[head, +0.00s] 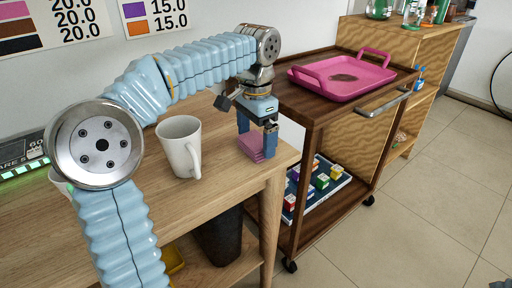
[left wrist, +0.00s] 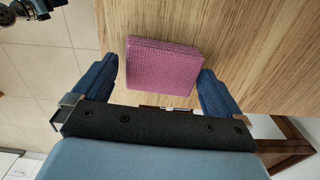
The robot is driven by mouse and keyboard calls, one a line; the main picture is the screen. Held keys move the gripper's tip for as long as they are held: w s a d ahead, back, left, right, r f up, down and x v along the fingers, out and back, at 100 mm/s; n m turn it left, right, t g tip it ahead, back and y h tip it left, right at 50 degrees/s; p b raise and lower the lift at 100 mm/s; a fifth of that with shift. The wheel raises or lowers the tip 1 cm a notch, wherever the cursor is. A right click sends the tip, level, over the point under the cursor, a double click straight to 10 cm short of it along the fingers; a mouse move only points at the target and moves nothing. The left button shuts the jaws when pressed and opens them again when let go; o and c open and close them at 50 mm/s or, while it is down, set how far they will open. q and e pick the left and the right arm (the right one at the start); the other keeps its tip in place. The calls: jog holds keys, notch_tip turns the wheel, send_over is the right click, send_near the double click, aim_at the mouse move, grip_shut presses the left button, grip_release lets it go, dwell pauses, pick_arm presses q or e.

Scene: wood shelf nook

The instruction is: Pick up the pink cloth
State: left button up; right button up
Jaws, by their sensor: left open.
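The pink cloth (head: 250,146) is a folded, flat stack lying on the wooden table near its right end. In the left wrist view the cloth (left wrist: 163,66) shows a pink-purple grid weave. My left gripper (head: 257,146) points down at the cloth in the head view. In the left wrist view its two blue fingers (left wrist: 158,80) are open, one on each side of the cloth's near part. I cannot tell whether either finger touches it. My right gripper is not in view.
A white mug (head: 178,147) stands on the table (head: 226,187) left of the cloth. A dark wooden cart (head: 313,109) stands right of the table, with a pink tray (head: 328,86) on top and small boxes below. A dark bin (head: 220,238) is under the table.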

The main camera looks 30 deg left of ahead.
aim_at(257, 140)
pick_arm(q)
jog(key=shift+c, duration=0.5)
jog(key=c, duration=0.7)
jog(key=shift+o, duration=0.2)
jog(key=shift+r, duration=0.25)
notch_tip(257, 140, up, 3)
jog(key=shift+f+p, duration=0.1)
jog(key=shift+p, duration=0.3)
jog(key=s+d+r, duration=0.8)
jog(key=d+r, duration=0.1)
jog(key=d, duration=0.2)
jog(key=shift+s+r+p, duration=0.3)
jog(key=shift+d, duration=0.1)
